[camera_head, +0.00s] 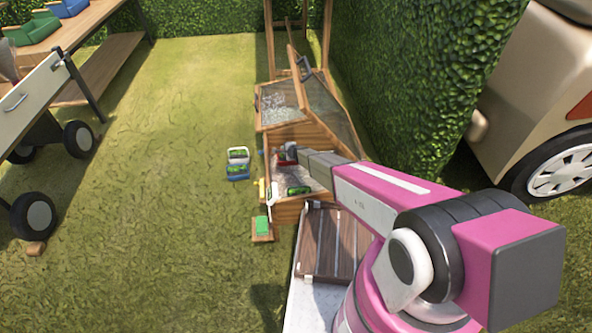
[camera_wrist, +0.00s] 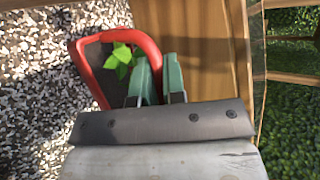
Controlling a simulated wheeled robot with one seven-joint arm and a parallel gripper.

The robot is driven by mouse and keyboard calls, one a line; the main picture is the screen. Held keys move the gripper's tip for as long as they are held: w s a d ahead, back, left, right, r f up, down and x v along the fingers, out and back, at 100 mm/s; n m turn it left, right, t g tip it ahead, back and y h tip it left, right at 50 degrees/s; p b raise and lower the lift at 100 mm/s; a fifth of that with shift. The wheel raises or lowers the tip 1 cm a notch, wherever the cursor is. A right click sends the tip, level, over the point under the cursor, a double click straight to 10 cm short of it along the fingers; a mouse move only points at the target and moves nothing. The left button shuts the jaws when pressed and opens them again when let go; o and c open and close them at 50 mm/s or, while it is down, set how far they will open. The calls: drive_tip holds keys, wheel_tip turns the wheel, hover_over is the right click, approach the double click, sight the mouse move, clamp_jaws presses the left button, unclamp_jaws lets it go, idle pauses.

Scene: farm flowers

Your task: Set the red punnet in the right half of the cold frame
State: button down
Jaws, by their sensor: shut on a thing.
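The red punnet (camera_wrist: 88,72) has a red rim, a dark inside and a small green seedling. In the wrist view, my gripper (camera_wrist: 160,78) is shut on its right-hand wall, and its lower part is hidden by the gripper. The punnet is over pale gravel, close beside a wooden wall. In the head view, the wooden cold frame (camera_head: 290,212) has gravel inside, and my gripper (camera_head: 284,159) reaches into its nearer part. Only a little red of the punnet (camera_head: 291,147) shows there. I cannot tell whether the punnet touches the gravel.
A white punnet (camera_head: 238,152) and a blue punnet (camera_head: 237,174) stand on the grass left of the frame. A green block (camera_head: 262,224) sits at its near left corner. A dark green item (camera_head: 299,190) lies inside its near end. A hedge (camera_head: 420,80) borders the right.

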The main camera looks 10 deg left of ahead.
wheel_tip(320, 180, down, 8)
drive_tip(key=shift+w+r, duration=0.1)
drive_tip(key=shift+r, duration=0.1)
drive_tip(key=c, duration=1.2)
unclamp_jaws()
drive_tip(key=shift+r, duration=0.1)
drive_tip(key=v, duration=1.2)
drive_tip(key=shift+a, duration=0.1)
